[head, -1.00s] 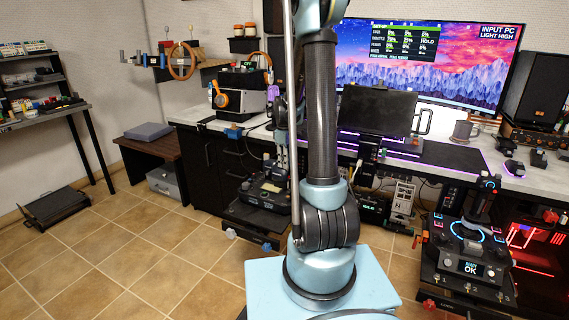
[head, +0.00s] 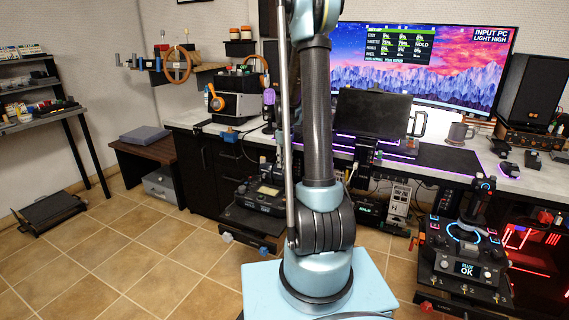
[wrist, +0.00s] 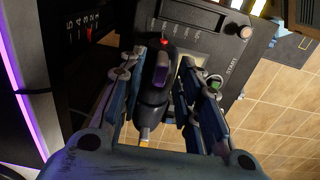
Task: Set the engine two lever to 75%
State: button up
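The throttle unit (head: 245,203) is a dark box with a small lit screen, left of my arm in the head view. In the wrist view its dark panel (wrist: 210,45) shows a printed scale, a START label and a slot. A dark lever with a grey-purple grip (wrist: 161,68) stands between the fingers of my gripper (wrist: 160,75). The fingers are apart, one each side of the lever, with gaps visible; contact cannot be told. Which engine it serves cannot be read. In the head view my arm hides the gripper. The monitor (head: 430,75) shows a throttle row with a figure near 75%.
A desk (head: 465,160) with a dark screen, a mug and speakers stands behind. A second control unit (head: 465,255) reading OK stands at right. A low bench (head: 150,150) and a shelf rack (head: 40,115) are at left.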

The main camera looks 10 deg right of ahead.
notch_tip(320, 180, up, 12)
dwell(0.8)
jog(key=s+a+r+m+t, duration=0.1)
jog(key=s+m, duration=0.2)
jog(key=s, duration=0.8)
jog(key=s+a+r+m, duration=0.1)
jog(key=s+r+m, duration=0.1)
jog(key=s, duration=0.8)
jog(key=s+f+m, duration=0.2)
jog(key=s+f, duration=0.3)
jog(key=s, duration=0.3)
jog(key=s+f+m+t, duration=0.1)
jog(key=s+f+m, duration=0.2)
jog(key=s, duration=0.6)
jog(key=shift+f+m, duration=0.3)
jog(key=shift+f, duration=0.65)
